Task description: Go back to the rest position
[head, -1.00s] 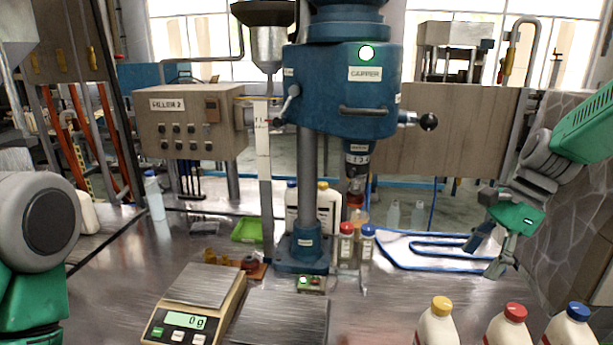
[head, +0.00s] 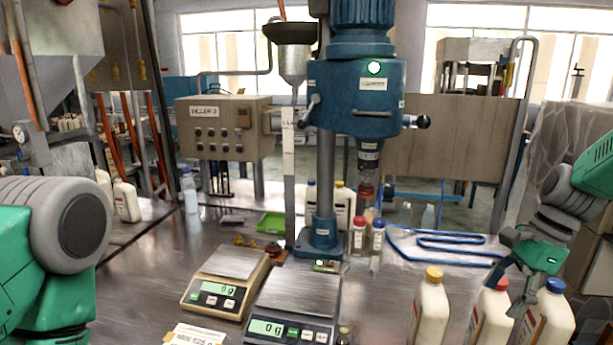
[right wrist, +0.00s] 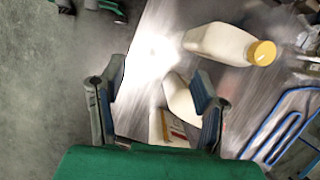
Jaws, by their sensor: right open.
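My right gripper (head: 508,288) is on the right of the head view, open and pointing down. It overlaps the red-capped bottle (head: 487,312) and the blue-capped bottle (head: 551,316) in that view. In the right wrist view my right gripper (right wrist: 158,78) has its two fingers wide apart. White bottle parts (right wrist: 178,98) show between and beyond the fingers, and I cannot tell whether they touch. The yellow-capped bottle (head: 428,312) stands left of the other two and lies beyond the fingers in the right wrist view (right wrist: 218,42). My left gripper is out of view; only my left upper arm shows.
The blue capping machine (head: 355,95) stands at the centre. Two scales (head: 238,262) sit on the metal table in front, both displays reading 0 g. Small red- and blue-capped bottles (head: 358,236) stand by the machine's base. A blue looped tube (head: 445,240) lies at the right.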

